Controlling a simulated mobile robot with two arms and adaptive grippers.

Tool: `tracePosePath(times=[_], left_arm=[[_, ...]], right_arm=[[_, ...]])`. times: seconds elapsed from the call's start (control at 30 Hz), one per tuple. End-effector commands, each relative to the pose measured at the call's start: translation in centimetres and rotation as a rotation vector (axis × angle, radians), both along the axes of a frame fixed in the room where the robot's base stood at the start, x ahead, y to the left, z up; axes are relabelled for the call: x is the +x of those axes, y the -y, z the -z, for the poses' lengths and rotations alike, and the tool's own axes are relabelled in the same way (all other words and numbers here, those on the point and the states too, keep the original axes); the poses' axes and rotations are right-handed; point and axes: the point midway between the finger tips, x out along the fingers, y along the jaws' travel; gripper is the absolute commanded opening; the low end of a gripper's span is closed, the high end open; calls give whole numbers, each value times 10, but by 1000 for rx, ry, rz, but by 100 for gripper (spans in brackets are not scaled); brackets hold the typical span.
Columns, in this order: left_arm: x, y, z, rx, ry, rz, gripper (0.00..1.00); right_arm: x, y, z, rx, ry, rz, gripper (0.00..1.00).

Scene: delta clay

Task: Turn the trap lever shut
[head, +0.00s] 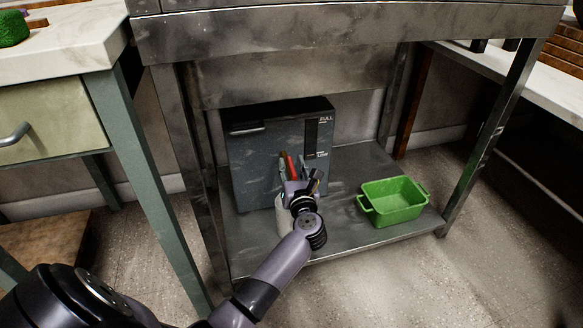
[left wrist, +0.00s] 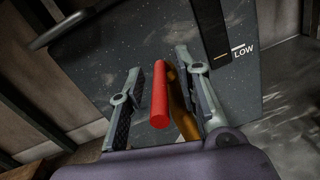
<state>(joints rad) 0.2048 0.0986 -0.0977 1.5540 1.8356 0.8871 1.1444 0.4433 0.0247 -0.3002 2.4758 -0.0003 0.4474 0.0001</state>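A dark grey grease trap box (head: 255,150) stands on the lower metal shelf, with a gauge strip marked FULL and LOW on its front. A red lever handle (head: 292,166) sticks out from its front. In the left wrist view the red lever (left wrist: 159,98) points toward the camera, beside a brass-coloured part (left wrist: 182,108). My left gripper (head: 296,182) is at the box's front. In the wrist view its fingers (left wrist: 160,64) are spread on both sides of the lever, with visible gaps. The lever's base is partly hidden. My right gripper is not in view.
A green tub (head: 394,201) stands on the shelf (head: 340,235) to the right of the box. A pale object (head: 283,217) is partly hidden below my gripper. Metal table legs (head: 487,150) and the low worktop (head: 350,32) frame the space.

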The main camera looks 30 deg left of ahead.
Motion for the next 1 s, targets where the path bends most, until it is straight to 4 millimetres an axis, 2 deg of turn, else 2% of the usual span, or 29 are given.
tracePosePath(times=[0.07, 0.43, 1.0], left_arm=[[0, 0, 0, 0, 0, 0, 24], [0, 1, 0, 0, 0, 0, 0], [0, 1, 1, 0, 0, 2, 0]], right_arm=[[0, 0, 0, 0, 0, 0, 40], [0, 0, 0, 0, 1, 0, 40], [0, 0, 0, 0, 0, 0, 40]])
